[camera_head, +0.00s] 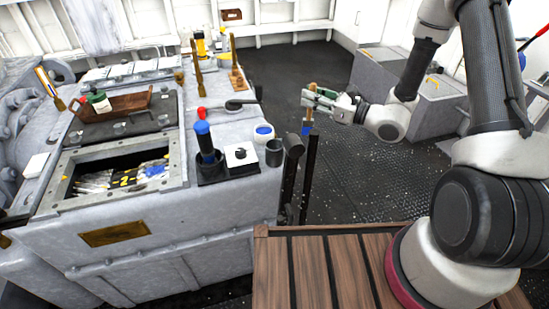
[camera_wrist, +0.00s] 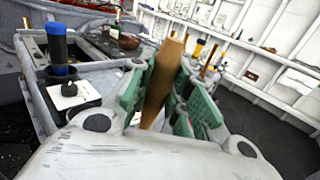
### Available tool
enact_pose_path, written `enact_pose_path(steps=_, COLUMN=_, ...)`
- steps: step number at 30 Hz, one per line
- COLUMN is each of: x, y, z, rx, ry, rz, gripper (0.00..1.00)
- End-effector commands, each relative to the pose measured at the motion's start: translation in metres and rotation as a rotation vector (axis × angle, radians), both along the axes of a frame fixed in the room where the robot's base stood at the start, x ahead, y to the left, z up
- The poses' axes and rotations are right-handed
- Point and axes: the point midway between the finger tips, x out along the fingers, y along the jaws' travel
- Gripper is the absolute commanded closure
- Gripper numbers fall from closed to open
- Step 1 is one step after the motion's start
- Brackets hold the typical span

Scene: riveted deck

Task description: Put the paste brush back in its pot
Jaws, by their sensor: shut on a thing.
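My gripper (camera_head: 318,101) is shut on the paste brush (camera_head: 309,117), a wooden handle with a blue tip pointing down. It holds the brush in the air, right of the grey machine block and above the dark deck. In the wrist view the brush's wooden handle (camera_wrist: 161,82) stands between the green finger pads; its tip is hidden there. A small white pot with blue inside (camera_head: 263,134) stands on the block's top near its right edge, left of the brush. A dark grey cup (camera_head: 274,153) stands just in front of it. I cannot tell for certain which is the brush's pot.
A blue-capped cylinder (camera_head: 205,143) stands in a dark holder beside a white block with a black knob (camera_head: 240,157). Dark upright bars (camera_head: 309,170) rise at the block's right end, below the brush. A slatted wooden platform (camera_head: 335,265) lies in front. Deck behind is clear.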

Motion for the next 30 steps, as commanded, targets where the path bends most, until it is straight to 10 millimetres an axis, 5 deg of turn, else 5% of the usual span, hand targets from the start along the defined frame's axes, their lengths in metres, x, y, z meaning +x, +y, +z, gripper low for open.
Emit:
enact_pose_path(steps=3, x=-0.026, y=0.059, z=0.021, rx=-0.008, ry=-0.006, rz=0.187, gripper=1.0)
enact_pose_path(steps=9, x=-0.057, y=0.107, z=0.035, rx=-0.026, ry=-0.002, rz=0.36, gripper=1.0)
enact_pose_path(steps=30, x=-0.062, y=0.114, z=-0.06, rx=-0.029, ry=0.0, rz=0.385, gripper=1.0)
